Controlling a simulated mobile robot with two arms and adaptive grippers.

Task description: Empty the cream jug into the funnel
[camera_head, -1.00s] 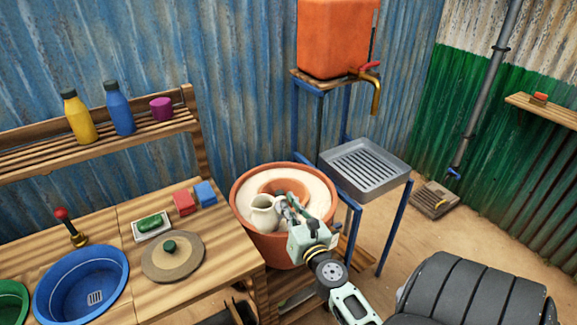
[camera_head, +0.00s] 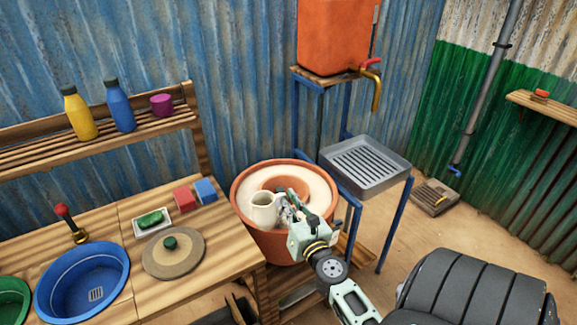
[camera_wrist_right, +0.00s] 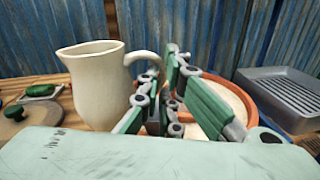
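The cream jug (camera_head: 262,211) is over the left part of the big clay pot in the head view. My right gripper (camera_head: 284,208) is on the jug's right side. In the right wrist view the jug (camera_wrist_right: 94,85) stands about upright, its spout to the left and its handle to the right. There the right gripper's fingers (camera_wrist_right: 165,88) are closed around the handle, partly hiding it. The jug's contents cannot be seen. I cannot make out a funnel in either view. My left gripper is out of view.
The clay pot (camera_head: 238,193) holds a pale ring around an orange centre. A wooden counter (camera_head: 225,240) with a blue basin (camera_head: 122,270) and a round lid (camera_head: 190,262) is to the left. A grey drain tray (camera_head: 392,180) stands close on the right, below an orange tank (camera_head: 335,35).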

